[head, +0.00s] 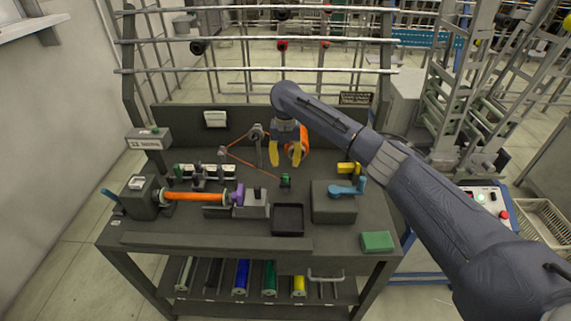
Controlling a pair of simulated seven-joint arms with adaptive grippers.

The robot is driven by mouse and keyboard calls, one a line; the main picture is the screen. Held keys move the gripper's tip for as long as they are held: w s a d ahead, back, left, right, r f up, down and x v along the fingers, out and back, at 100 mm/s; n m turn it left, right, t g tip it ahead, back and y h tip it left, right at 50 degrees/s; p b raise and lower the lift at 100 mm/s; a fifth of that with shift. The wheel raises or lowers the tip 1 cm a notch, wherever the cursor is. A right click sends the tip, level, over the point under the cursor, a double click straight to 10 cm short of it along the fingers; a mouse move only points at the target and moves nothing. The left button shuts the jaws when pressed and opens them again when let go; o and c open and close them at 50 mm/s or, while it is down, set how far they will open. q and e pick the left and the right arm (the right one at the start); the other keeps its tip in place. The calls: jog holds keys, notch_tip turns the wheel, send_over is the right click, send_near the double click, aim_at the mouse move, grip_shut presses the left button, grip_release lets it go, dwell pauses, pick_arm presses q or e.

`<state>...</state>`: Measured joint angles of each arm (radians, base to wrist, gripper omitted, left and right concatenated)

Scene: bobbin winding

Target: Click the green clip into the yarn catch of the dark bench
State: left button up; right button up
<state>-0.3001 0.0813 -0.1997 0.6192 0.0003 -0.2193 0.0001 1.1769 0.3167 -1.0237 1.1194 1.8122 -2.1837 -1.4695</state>
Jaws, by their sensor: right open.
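The small green clip (285,180) is near the middle of the dark bench (180,243), behind the black tray. A thin orange yarn runs down to it from the guide on the left. I cannot tell whether the clip is seated in anything, and I cannot make out the yarn catch for certain. My right gripper (286,157) points down behind the clip and above the bench, its yellow fingers apart. An orange spool (302,141) shows partly behind it. My left gripper is out of view.
An orange-wound bobbin (195,196) lies at the left between a dark block and a purple part (237,195). A black tray (288,219), a dark box with a blue handle (346,188) and a green block (377,241) stand in front and right. Coloured spools lie on the lower shelf.

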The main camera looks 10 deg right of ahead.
aim_at(285, 175)
notch_tip(285, 175, up, 10)
dwell(0.5)
